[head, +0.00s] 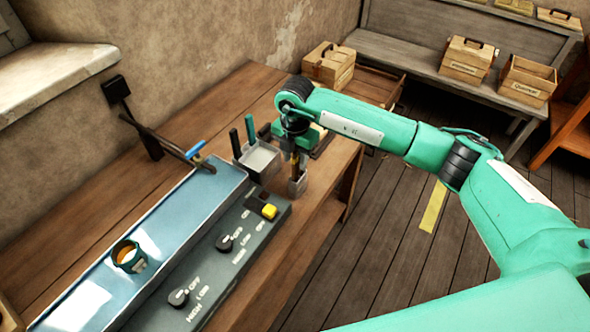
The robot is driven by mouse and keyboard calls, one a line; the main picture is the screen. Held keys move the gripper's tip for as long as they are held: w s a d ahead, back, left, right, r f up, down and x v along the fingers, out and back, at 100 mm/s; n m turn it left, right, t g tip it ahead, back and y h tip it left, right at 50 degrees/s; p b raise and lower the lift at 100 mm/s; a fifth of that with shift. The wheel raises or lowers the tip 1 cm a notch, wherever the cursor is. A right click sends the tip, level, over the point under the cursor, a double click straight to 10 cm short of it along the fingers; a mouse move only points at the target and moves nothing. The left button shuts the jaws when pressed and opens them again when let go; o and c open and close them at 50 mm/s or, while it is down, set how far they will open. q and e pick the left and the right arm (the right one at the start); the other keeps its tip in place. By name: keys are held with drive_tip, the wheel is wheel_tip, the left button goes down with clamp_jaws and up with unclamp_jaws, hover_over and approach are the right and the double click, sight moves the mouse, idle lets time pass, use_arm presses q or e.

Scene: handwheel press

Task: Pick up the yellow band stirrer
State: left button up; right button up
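My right arm comes in from the right, and my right gripper (294,155) points down over the far end of the bench. A small grey holder (298,185) stands directly below its fingertips. A narrow yellowish piece shows at the fingers; it may be the yellow band stirrer, but it is too small and too covered to be sure. I cannot tell whether the fingers are closed on it. A grey box (260,160) with dark green-handled tools (236,142) stands just left of the gripper. My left gripper is out of view.
A blue-handled tap (195,149) overhangs the trough. Wooden crates (329,65) stand behind.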

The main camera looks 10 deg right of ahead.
drive_tip(key=shift+f, duration=0.45)
drive_tip(key=shift+c, duration=0.2)
clamp_jaws()
drive_tip(key=shift+r, duration=0.15)
